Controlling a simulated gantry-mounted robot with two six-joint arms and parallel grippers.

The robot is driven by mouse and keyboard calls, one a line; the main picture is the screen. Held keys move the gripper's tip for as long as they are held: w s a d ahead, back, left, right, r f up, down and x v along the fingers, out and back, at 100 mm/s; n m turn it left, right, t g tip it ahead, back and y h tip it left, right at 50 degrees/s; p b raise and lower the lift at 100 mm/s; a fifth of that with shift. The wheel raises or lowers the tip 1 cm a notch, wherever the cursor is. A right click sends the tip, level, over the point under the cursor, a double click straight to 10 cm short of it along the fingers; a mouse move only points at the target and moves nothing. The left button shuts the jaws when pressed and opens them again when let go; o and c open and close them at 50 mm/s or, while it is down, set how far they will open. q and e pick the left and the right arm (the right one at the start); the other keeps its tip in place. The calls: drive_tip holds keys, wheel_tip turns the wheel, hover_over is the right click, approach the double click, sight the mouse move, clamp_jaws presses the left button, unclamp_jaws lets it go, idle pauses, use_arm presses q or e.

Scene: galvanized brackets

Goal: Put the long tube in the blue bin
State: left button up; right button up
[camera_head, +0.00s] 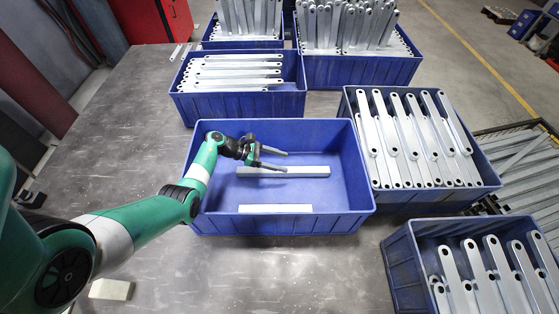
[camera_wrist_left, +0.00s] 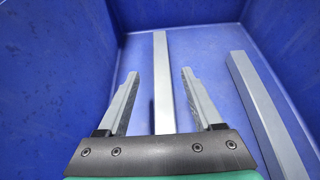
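The blue bin (camera_head: 280,226) stands in the middle of the table. Two pale grey tubes lie in it: one long tube (camera_head: 308,172) near the middle and another tube (camera_head: 275,209) along the front wall. My left gripper (camera_head: 286,161) is inside the bin, open, at the middle tube. In the left wrist view, this tube (camera_wrist_left: 162,60) runs between the spread fingers (camera_wrist_left: 159,73) without visible contact. The other tube (camera_wrist_left: 262,105) lies to the right, outside the fingers. The gap in height between fingers and tube is unclear. My right gripper is not in view.
Blue bins of galvanized brackets stand behind (camera_head: 240,104) and to the right (camera_head: 440,198). Another bracket bin (camera_head: 400,262) is at front right. A small pale block (camera_head: 110,289) lies on the table at front left. The table left of the bin is mostly clear.

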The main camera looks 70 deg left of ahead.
use_arm(q)
wheel_tip(320, 180, up, 2)
drive_tip(key=shift+s+p, duration=0.15)
drive_tip(key=shift+p, duration=0.95)
drive_tip(key=p+v, duration=0.2)
drive_tip(key=v, duration=0.9)
drive_tip(key=shift+s+f, duration=0.25)
drive_tip(key=shift+s, duration=0.1)
drive_tip(key=shift+a, duration=0.15)
